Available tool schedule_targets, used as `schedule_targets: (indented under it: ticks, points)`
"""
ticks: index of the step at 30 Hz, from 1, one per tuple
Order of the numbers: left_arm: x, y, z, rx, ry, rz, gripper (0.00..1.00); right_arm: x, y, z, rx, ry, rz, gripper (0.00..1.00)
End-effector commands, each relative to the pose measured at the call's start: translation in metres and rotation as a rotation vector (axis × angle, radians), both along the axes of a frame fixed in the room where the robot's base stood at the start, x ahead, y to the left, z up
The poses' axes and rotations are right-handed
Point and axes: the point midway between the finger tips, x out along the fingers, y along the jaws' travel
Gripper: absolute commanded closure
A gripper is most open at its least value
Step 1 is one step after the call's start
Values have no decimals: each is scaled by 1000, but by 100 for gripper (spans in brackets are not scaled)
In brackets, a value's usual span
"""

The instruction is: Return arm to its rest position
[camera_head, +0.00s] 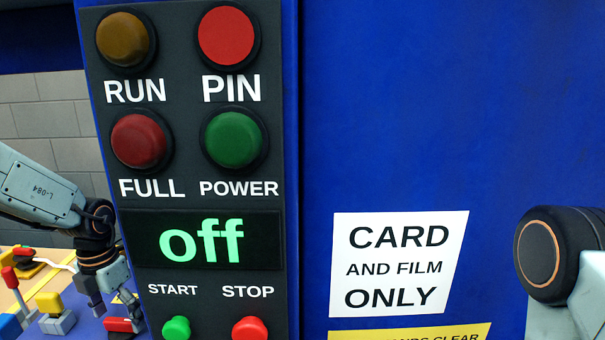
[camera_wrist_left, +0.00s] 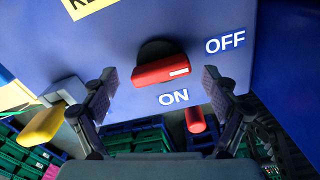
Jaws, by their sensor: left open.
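My left gripper (camera_head: 112,300) is at the lower left of the head view, beside the control panel. In the left wrist view its two fingers (camera_wrist_left: 160,78) are spread apart, with a red rotary handle (camera_wrist_left: 160,71) on a dark round base between and beyond them. The handle lies nearly level, above the word ON and left of the word OFF. I cannot tell whether a finger touches it. Red also shows beside the gripper in the head view (camera_head: 118,324). My right arm shows only as a dark round joint at the right edge; its gripper is out of view.
The control panel (camera_head: 192,190) stands close on a blue machine (camera_head: 400,120); its display (camera_head: 201,241) reads "off". A yellow handle (camera_head: 48,301) and a red-topped lever (camera_head: 9,274) sit at the lower left. Green crates (camera_wrist_left: 140,141) show in the left wrist view.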

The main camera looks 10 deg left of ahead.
Motion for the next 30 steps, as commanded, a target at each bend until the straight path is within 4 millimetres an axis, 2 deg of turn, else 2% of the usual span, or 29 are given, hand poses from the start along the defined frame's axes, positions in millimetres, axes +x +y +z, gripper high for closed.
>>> schedule_targets:
  ticks: [30]
  points:
    - [0, 0, 1, 0, 1, -808, 13, 0, 0, 13, 0, 0, 0, 60]
